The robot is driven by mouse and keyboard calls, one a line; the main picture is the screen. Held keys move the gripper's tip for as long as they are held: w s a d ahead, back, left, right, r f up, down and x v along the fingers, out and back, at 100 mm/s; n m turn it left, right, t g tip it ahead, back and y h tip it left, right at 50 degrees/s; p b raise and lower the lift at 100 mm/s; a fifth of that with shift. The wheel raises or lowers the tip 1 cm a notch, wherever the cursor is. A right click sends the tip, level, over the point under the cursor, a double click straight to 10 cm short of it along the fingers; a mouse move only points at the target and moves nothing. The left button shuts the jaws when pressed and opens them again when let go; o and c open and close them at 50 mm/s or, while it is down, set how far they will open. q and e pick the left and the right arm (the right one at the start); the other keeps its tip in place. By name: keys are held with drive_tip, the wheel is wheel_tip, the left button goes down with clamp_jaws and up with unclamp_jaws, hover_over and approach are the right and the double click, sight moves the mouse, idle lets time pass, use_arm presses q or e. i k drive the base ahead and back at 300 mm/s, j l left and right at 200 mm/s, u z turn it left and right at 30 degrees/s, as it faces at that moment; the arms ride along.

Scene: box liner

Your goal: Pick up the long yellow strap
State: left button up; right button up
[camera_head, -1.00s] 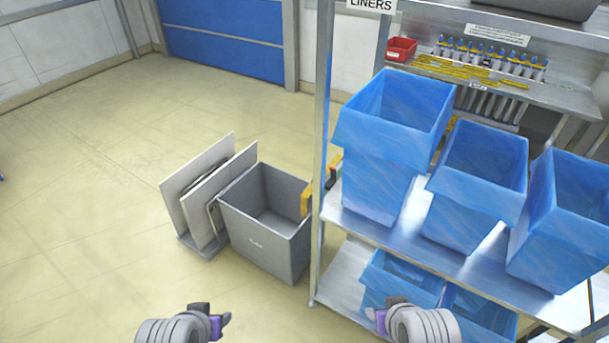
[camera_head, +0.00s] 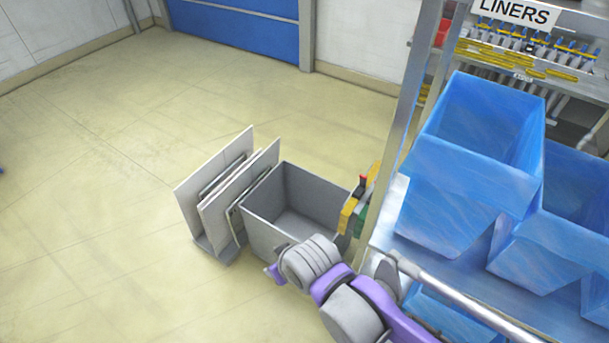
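My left gripper is out of view.
Blue lined boxes (camera_head: 455,160) fill the rack at the right. A grey bin (camera_head: 268,235) and leaning panels (camera_head: 215,185) stand left of the rack. The floor (camera_head: 90,200) at left is clear.

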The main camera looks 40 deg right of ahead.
sight(359, 192)
drive_tip(key=i+j+z, duration=0.1)
drive_tip(key=i+z, duration=0.25)
drive_tip(key=i, duration=0.15)
drive_tip(key=i+j+z, duration=0.3)
drive_tip(key=i, duration=0.2)
drive_tip(key=i+l+z, duration=0.15)
drive_tip(key=z, duration=0.25)
drive_tip(key=i+z, duration=0.5)
drive_tip(key=z, duration=0.25)
